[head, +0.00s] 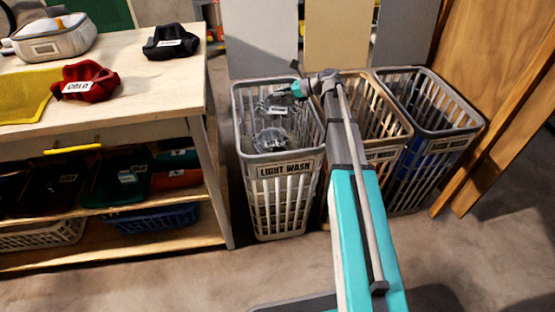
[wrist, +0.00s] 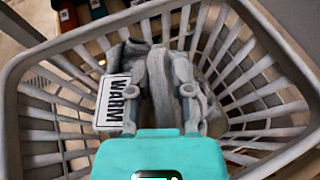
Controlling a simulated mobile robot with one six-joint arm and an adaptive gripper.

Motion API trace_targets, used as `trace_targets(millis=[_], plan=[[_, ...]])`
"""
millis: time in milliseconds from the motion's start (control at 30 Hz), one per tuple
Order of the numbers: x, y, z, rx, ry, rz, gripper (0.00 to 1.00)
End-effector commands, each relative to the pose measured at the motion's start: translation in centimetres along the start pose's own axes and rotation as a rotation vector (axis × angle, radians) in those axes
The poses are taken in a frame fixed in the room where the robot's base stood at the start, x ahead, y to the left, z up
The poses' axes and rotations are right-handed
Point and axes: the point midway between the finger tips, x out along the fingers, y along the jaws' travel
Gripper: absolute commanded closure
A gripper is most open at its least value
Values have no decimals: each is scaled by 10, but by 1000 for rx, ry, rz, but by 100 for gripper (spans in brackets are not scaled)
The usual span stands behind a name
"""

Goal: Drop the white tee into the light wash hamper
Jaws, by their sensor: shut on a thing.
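The light wash hamper (head: 285,168) is a grey slatted basket with a "LIGHT WASH" label, at the left of a row of baskets in the head view. Its rim (wrist: 66,45) surrounds my gripper in the wrist view. My gripper (wrist: 160,82) points down inside the hamper's opening, shut on a pale greyish-white cloth, the white tee (wrist: 133,52). In the head view the tee (head: 270,139) shows bunched inside the rim, below my gripper (head: 273,121). Whether the tee touches the hamper's bottom is hidden.
A middle hamper (head: 384,153) and a right hamper (head: 455,143) stand beside it, the right one with blue inside. On the left, a wooden table (head: 135,78) bears a dark red bundle (head: 86,82), a black bundle (head: 170,41) and yellow cloth (head: 25,96). Wooden boards lean at right.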

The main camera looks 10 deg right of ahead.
Motion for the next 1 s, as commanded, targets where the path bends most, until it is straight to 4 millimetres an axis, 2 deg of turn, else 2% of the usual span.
trace_targets(millis=[33, 233, 1000], plan=[[0, 0, 0, 0, -1, 0, 69], [0, 0, 0, 0, 0, 0, 32], [0, 0, 0, 0, 0, 0, 32]])
